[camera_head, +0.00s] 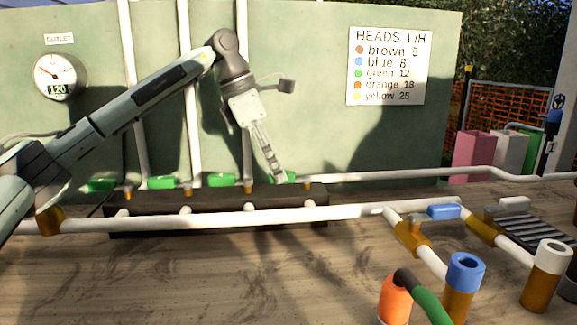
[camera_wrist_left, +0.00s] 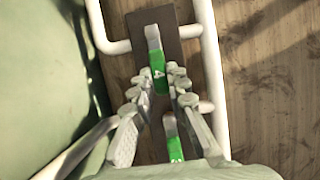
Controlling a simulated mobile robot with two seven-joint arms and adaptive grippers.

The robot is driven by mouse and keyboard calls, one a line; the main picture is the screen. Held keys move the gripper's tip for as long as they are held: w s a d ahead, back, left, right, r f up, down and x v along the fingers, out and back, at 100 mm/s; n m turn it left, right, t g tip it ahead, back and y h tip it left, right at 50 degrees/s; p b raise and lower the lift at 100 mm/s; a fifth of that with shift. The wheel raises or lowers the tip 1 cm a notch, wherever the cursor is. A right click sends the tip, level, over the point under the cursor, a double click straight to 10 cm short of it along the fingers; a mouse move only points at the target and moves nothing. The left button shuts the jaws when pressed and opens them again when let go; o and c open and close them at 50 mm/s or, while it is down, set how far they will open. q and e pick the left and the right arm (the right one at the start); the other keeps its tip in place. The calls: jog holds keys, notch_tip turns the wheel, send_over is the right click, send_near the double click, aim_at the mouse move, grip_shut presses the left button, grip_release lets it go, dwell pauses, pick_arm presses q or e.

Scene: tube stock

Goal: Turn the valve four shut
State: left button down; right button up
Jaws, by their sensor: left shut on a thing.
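Several green valve handles stand in a row along a dark block (camera_head: 215,207) in the head view: the first (camera_head: 100,185), the second (camera_head: 161,182), the third (camera_head: 222,180) and the rightmost, fourth from the left (camera_head: 290,178). No valve numbers are readable. My left gripper (camera_head: 275,175) reaches down to the rightmost handle and partly hides it. In the left wrist view, the fingers (camera_wrist_left: 161,75) are shut on a green handle (camera_wrist_left: 159,80). Another green handle (camera_wrist_left: 172,142) shows nearer the palm. My right gripper is not in view.
White pipes run behind and in front of the block (camera_head: 160,218). An outlet gauge (camera_head: 60,76) and a sign (camera_head: 386,66) are on the green wall. Blue-topped (camera_head: 464,285) and white-topped (camera_head: 546,275) pipe stubs and an orange fitting (camera_head: 395,300) stand at front right. The front-left wood is bare.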

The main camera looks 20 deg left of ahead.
pick_arm(q)
jog(key=shift+r, duration=0.1)
dwell(0.4)
jog(key=c, duration=1.5)
grip_release()
jog(key=v, duration=1.2)
jog(key=shift+a, duration=0.15)
